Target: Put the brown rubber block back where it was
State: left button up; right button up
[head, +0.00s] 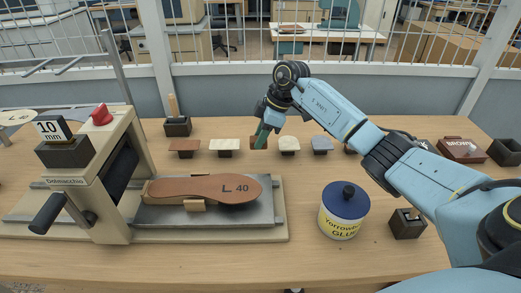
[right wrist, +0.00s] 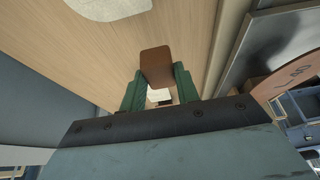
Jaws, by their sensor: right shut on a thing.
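The brown rubber block (head: 255,143) is between the green fingers of my right gripper (head: 262,134), at the row of small pieces along the back of the bench. In the right wrist view the brown block (right wrist: 156,64) sits between the two green fingertips (right wrist: 157,88), which are shut on it. The fingers hide part of the block in the head view. I cannot tell whether its underside touches the bench. My left gripper is not in view.
Small stands with a brown piece (head: 185,146) and a cream piece (head: 224,145) are left of the block. Another cream piece (head: 289,144) and a grey-blue one (head: 321,144) are right.

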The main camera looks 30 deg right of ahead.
notch_tip(320, 180, down, 5)
jog(key=shift+r, duration=0.2)
jog(key=o, duration=0.9)
jog(key=v, duration=1.2)
jog(key=shift+a+r+p, duration=0.1)
jog(key=shift+r+p, duration=0.05)
jog(key=shift+p, duration=0.25)
